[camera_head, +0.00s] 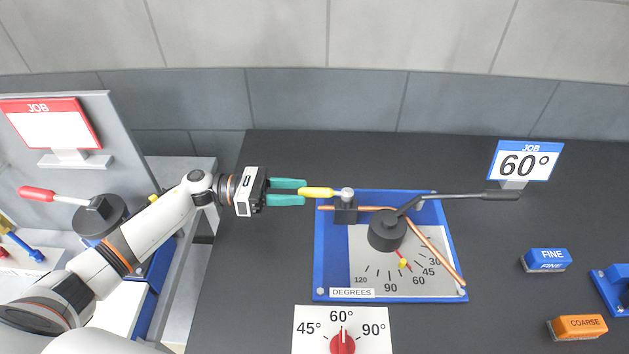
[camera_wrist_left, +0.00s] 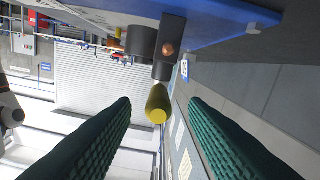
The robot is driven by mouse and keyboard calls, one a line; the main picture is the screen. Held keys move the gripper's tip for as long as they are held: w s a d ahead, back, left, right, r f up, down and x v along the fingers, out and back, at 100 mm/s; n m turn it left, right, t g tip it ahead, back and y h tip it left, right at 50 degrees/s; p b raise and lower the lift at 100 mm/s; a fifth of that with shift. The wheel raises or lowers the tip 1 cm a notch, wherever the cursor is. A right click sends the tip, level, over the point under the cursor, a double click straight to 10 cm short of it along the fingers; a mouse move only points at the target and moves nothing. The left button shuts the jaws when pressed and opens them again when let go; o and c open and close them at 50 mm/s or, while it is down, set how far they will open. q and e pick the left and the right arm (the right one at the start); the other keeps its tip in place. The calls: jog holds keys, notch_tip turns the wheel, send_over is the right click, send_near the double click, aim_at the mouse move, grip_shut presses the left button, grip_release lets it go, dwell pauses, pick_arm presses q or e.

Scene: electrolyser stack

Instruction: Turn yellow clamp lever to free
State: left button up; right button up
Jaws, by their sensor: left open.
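The yellow clamp lever (camera_head: 317,192) points left from its pivot on the dark clamp block (camera_head: 346,212) of the blue bending fixture (camera_head: 322,262). My left gripper (camera_head: 304,192) has green fingers, open, one on each side of the lever's outer end in the head view. In the left wrist view, the yellow lever tip (camera_wrist_left: 157,105) faces the camera between the two spread fingers (camera_wrist_left: 160,115), with gaps on both sides. A copper tube (camera_head: 440,252) runs through the clamp and is bent around the black round former (camera_head: 387,232). My right gripper is not in view.
A long black handle (camera_head: 470,195) reaches right from the former. A dial card with a red knob (camera_head: 342,342) lies in front. Blue FINE (camera_head: 545,260) and orange COARSE (camera_head: 578,327) blocks and a 60° job sign (camera_head: 525,162) stand at right. The bench's back left is clear.

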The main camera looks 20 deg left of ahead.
aim_at(315, 189)
pick_arm(q)
jog(key=x, duration=0.2)
jog(key=p+x, duration=0.1)
jog(key=x, duration=0.1)
jog(key=shift+s+r, duration=0.15)
jog(key=shift+r, duration=0.1)
jog(key=shift+w+d+f+p, duration=0.2)
jog(key=shift+w+d+p, duration=0.05)
jog(key=shift+d+p, duration=0.15)
jog(key=shift+s, duration=0.1)
jog(key=shift+c, duration=0.2)
grip_shut()
